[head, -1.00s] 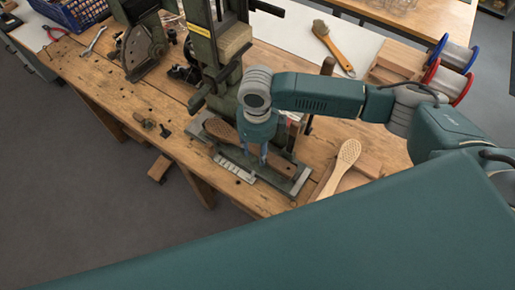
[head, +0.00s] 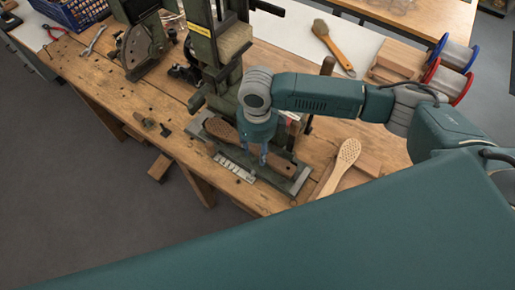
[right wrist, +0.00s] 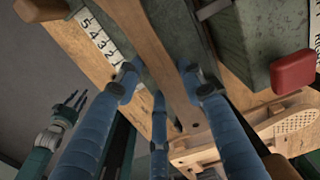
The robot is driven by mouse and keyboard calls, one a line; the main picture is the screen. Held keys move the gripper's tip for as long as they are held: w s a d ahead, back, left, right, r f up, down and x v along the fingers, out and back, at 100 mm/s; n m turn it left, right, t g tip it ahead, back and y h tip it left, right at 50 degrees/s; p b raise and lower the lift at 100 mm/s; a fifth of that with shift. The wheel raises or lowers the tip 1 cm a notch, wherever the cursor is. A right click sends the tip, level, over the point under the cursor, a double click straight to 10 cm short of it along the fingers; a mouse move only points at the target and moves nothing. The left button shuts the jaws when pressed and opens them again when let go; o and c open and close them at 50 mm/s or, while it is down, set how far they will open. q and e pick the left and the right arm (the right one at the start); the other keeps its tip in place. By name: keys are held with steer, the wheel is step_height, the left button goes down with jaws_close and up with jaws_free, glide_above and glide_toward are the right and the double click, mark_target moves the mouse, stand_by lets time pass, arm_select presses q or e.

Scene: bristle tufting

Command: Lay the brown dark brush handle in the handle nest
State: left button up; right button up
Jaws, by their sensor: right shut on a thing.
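The dark brown brush handle (head: 221,130) has a perforated head and lies lengthwise over the metal base of the green machine. My right gripper (head: 263,158) is shut on its narrow grip part. In the right wrist view the brown handle (right wrist: 162,55) runs between the blue fingers (right wrist: 160,85). The metal base with raised edges (head: 299,181) is under the handle and looks like the nest. I cannot tell whether the handle touches it. A small gripper, apparently my left one (right wrist: 72,103), shows at the lower left of the right wrist view; its opening is unclear.
A white ruled scale (head: 234,168) runs along the base's front. A pale perforated brush handle (head: 348,153) lies in a wooden rack to the right. The machine's green column (head: 203,45) rises just behind.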

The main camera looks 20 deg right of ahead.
steer(key=shift+f, duration=0.3)
steer(key=o, duration=1.7)
steer(key=shift+c, duration=0.2)
steer(key=shift+r+p, duration=3.5)
steer(key=shift+r, duration=0.05)
